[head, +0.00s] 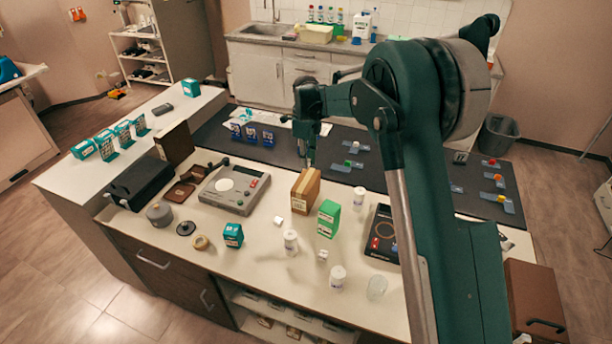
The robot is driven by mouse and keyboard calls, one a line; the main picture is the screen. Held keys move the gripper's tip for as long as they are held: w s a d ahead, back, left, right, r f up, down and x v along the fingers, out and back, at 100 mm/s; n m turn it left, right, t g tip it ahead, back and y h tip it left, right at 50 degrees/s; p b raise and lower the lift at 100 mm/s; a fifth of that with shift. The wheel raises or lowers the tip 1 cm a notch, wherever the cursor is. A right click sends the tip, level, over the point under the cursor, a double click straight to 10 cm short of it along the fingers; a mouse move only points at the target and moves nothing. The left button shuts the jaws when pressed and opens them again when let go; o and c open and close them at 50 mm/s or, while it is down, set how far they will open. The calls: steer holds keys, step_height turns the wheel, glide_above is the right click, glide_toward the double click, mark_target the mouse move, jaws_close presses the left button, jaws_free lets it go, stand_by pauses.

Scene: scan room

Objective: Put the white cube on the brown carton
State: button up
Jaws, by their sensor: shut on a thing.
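The brown carton (301,195) stands upright near the middle of the white-topped counter, with a pale label on its front. My gripper (309,162) points down right over the carton's top. It is shut on a small pale thing that looks like the white cube, mostly hidden by the fingers. I cannot tell whether that thing touches the carton. Another small white block (322,255) lies on the counter in front of the carton, and a second one (278,221) lies to its left.
A green box (328,219) stands close to the carton's right. White jars (291,241) (338,277) (359,197) stand around it. A grey device (233,188) lies to the left. A dark mat (345,175) runs behind. Some counter at the front left is clear.

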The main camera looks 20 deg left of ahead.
mark_target(306, 180)
steer(key=shift+f, duration=1.8)
steer(key=shift+f, duration=1.85)
steer(key=shift+f, duration=0.2)
steer(key=o, duration=0.7)
steer(key=shift+o, duration=0.2)
steer(key=shift+r, duration=0.15)
step_height(306, 180, up, 12)
steer(key=shift+r, duration=0.1)
